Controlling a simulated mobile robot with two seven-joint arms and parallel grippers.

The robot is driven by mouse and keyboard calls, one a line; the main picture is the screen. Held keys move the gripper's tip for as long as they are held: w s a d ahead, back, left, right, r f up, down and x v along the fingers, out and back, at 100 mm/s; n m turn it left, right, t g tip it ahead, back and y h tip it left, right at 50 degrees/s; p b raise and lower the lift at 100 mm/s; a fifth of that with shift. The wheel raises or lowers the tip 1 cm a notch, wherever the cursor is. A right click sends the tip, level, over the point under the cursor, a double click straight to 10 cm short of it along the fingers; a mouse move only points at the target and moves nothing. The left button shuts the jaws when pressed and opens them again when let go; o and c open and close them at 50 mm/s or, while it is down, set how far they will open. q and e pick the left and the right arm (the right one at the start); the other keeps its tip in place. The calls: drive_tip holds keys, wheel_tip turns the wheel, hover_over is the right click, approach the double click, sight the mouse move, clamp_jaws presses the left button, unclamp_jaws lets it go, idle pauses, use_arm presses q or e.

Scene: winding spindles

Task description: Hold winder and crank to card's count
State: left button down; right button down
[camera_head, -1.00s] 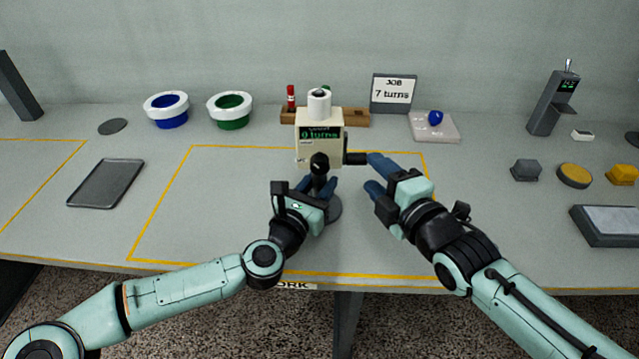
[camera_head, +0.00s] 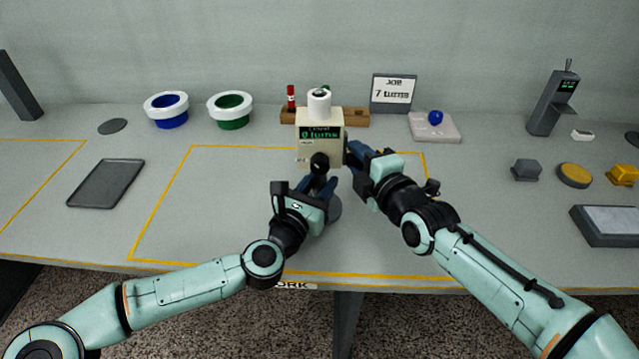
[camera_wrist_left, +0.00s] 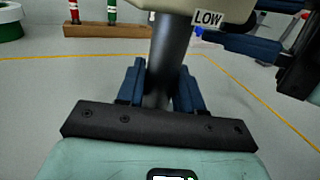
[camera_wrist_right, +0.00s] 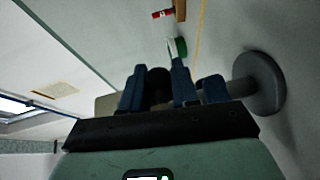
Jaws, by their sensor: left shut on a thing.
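The winder (camera_head: 318,150) is a cream box on a dark post (camera_wrist_left: 168,60) with a round base (camera_wrist_right: 265,82). A white spool (camera_head: 319,102) sits on top, and its green display reads 0 turns. The job card (camera_head: 393,92) reads 7 turns. My left gripper (camera_head: 319,186) is shut on the post under the box; both fingers flank it in the left wrist view. My right gripper (camera_head: 352,158) is at the box's right side. In the right wrist view its fingers lie either side of the black crank handle (camera_wrist_right: 158,84); their contact with it is unclear.
A wooden rack (camera_head: 355,118) with red and green spools stands behind the winder. Blue (camera_head: 167,110) and green (camera_head: 229,110) white-rimmed bins are at back left. A pad with a blue knob (camera_head: 436,118) lies at back right. The taped area around the winder is otherwise clear.

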drive_tip(key=shift+s+r+g, duration=0.1)
drive_tip(key=shift+s+g, duration=0.05)
drive_tip(key=shift+g, duration=0.15)
drive_tip(key=g, duration=0.1)
drive_tip(key=s+m+g+h, duration=0.1)
drive_tip(key=g, duration=0.1)
drive_tip(key=s+g, duration=0.1)
drive_tip(key=shift+d+r+m+g, duration=0.1)
drive_tip(key=shift+r+m+g, duration=0.2)
drive_tip(key=shift+s+r+m+g+h, duration=0.25)
drive_tip(key=shift+s+r+g+h, duration=0.1)
drive_tip(key=shift+g, duration=0.6)
drive_tip(key=shift+s+r+m+g+h, duration=0.25)
drive_tip(key=shift+s+g+h, duration=0.1)
drive_tip(key=shift+g, duration=0.6)
drive_tip(key=shift+s+g, duration=0.2)
drive_tip(key=shift+g, duration=0.1)
drive_tip(key=c, duration=0.9)
unclamp_jaws()
drive_tip(key=shift+c, duration=0.2)
drive_tip(key=shift+d, duration=0.1)
